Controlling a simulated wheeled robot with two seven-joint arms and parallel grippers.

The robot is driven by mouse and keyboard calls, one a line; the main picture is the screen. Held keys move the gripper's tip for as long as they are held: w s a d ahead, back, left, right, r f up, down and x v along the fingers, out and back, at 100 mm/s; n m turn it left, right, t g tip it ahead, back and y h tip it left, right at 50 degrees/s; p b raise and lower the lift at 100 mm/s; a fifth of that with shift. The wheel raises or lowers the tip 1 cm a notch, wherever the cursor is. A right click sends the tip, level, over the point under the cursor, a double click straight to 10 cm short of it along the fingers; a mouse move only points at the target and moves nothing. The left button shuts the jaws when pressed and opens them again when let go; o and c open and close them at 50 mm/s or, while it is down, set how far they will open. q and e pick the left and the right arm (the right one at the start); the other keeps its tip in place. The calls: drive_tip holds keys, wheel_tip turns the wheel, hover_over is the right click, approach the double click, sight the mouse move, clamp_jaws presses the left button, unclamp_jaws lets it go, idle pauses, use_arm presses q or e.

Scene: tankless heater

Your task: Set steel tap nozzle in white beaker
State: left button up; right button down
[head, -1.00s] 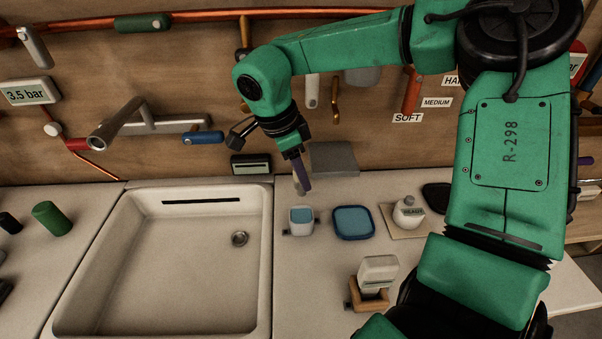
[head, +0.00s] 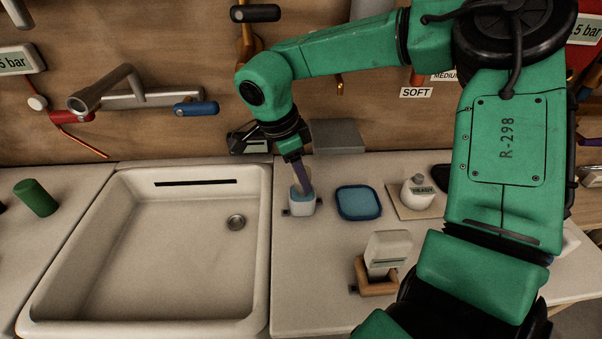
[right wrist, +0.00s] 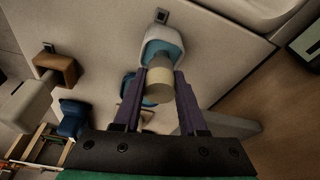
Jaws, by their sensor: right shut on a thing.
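My right gripper (head: 304,184) points down over the white beaker (head: 302,205), which stands on the counter just right of the sink and shows blue at its top. In the right wrist view the purple fingers are shut on the steel tap nozzle (right wrist: 159,87), a short pale cylinder. The nozzle overlaps the blue opening of the beaker (right wrist: 164,42) in that view. I cannot tell whether it touches the beaker. In the head view the fingers mostly hide the nozzle. My left gripper is not in view.
A blue-rimmed tray (head: 358,203) lies right of the beaker. Further right a white bottle (head: 417,192) stands on a mat. A wooden holder (head: 377,287) with a white container is nearer. The sink (head: 150,262) is empty. A grey block (head: 336,136) stands behind.

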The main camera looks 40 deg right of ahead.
drive_tip(key=shift+f+b, duration=0.5)
drive_tip(key=shift+f, duration=0.05)
idle(0.4)
drive_tip(key=shift+c, duration=1.9)
unclamp_jaws()
drive_tip(key=shift+r, duration=0.15)
drive_tip(key=v, duration=1.4)
drive_tip(key=shift+r+p, duration=0.2)
drive_tip(key=shift+p, duration=0.1)
drive_tip(key=shift+w+a, duration=0.1)
